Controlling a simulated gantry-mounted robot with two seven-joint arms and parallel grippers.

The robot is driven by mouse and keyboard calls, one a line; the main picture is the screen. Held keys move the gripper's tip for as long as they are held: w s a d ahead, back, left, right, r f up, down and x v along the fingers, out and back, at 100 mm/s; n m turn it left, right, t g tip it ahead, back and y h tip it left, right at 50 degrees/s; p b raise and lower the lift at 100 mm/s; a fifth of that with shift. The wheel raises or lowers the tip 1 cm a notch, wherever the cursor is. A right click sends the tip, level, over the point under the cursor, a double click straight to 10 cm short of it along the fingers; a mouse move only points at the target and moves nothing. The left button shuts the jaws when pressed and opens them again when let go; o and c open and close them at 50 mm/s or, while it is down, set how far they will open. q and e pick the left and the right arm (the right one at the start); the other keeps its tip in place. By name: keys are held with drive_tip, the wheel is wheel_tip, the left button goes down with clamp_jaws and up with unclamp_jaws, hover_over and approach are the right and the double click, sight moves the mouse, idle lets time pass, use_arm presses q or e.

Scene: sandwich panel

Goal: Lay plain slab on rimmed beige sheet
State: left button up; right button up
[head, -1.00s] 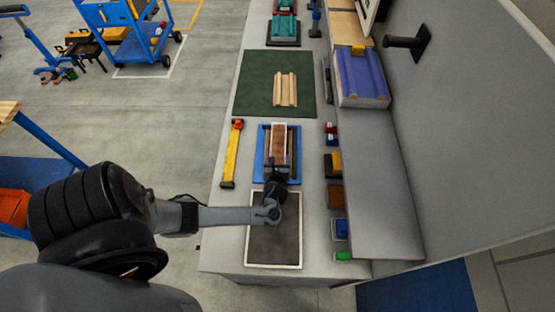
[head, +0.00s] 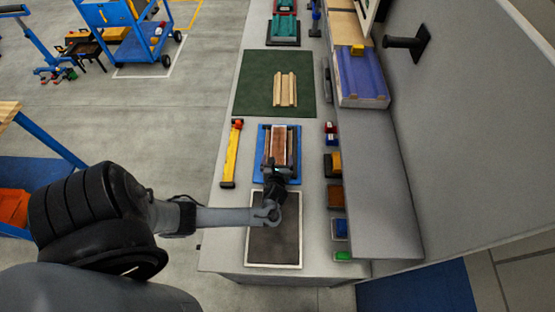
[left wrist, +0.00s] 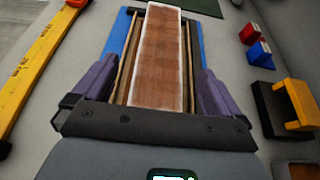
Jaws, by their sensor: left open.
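The plain slab, brown with pale edges (head: 279,138), lies lengthwise on a blue tray (head: 259,176). It also shows in the left wrist view (left wrist: 160,60). The rimmed beige sheet (head: 285,90), with raised long edges, lies on a dark green mat (head: 255,80) beyond the tray. My left gripper (head: 278,164) is at the slab's near end. In the left wrist view its purple fingers stand open on either side of the slab, with a gap on each side. The slab's near end is hidden by the gripper body. My right gripper is not in view.
A yellow level-like tool (head: 231,155) lies left of the tray. A dark, pale-rimmed panel (head: 273,245) lies under my left forearm. Small coloured blocks (head: 335,196) line the right side by a grey ledge (head: 380,190). The beige sheet's surroundings on the mat are clear.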

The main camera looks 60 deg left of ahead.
use_arm(q)
drive_tip(key=p+v, duration=0.1)
drive_tip(key=v, duration=0.9)
drive_tip(key=shift+d+p, duration=0.1)
drive_tip(key=shift+p, duration=0.25)
drive_tip(key=shift+s+d+r, duration=0.15)
drive_tip(key=shift+d, duration=0.1)
drive_tip(key=shift+d+n, duration=0.3)
drive_tip(key=shift+d, duration=0.1)
drive_tip(key=d+n+h, duration=0.1)
drive_tip(key=d+n, duration=0.1)
drive_tip(key=d+n+h, duration=0.2)
drive_tip(key=d, duration=0.1)
drive_tip(key=d+n+h, duration=0.2)
drive_tip(key=shift+w+d+f+n+g, duration=0.3)
drive_tip(key=shift+d+f, duration=0.1)
drive_tip(key=s+d+r+n+g+h, duration=0.1)
drive_tip(key=s+d+r+n+h, duration=0.2)
drive_tip(key=s+d+r+n, duration=0.2)
drive_tip(key=s+d+r+n+g+h, duration=0.1)
drive_tip(key=s+d+r+n+h, duration=0.2)
drive_tip(key=r+n, duration=0.7)
drive_tip(key=shift+s+d+r+g+h, duration=0.3)
drive_tip(key=shift+s+d+g, duration=0.1)
drive_tip(key=shift+s+d, duration=0.65)
